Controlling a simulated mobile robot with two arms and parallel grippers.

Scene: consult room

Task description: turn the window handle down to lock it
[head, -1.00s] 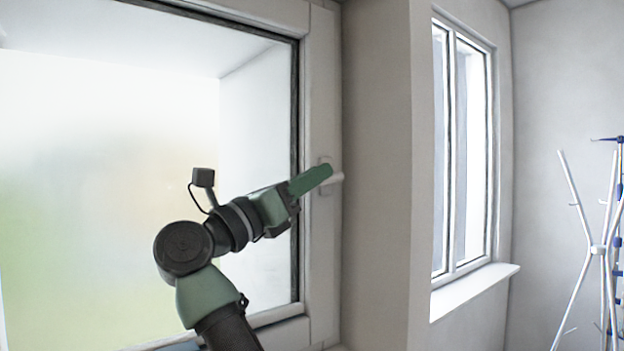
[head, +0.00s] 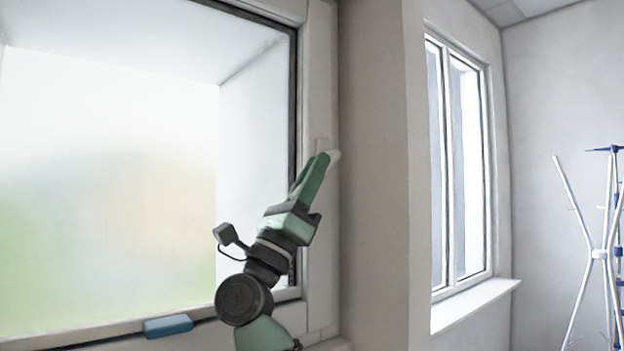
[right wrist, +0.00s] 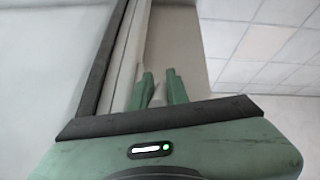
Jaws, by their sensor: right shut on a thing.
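The window handle (head: 334,156) is a small pale lever on the right part of the white window frame (head: 321,80). In the head view only its end and part of its mount show beside my fingertips; the rest is hidden behind them. My right gripper (head: 321,163) comes from below, pointing up and slightly right, and is shut on the handle. In the right wrist view the pale handle (right wrist: 158,96) shows between the two green fingers (right wrist: 160,77). How far the lever is turned is hard to tell. My left gripper is not in view.
A blue block (head: 168,326) lies at the lower edge of the large window. The wall corner (head: 375,180) stands right of the handle.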

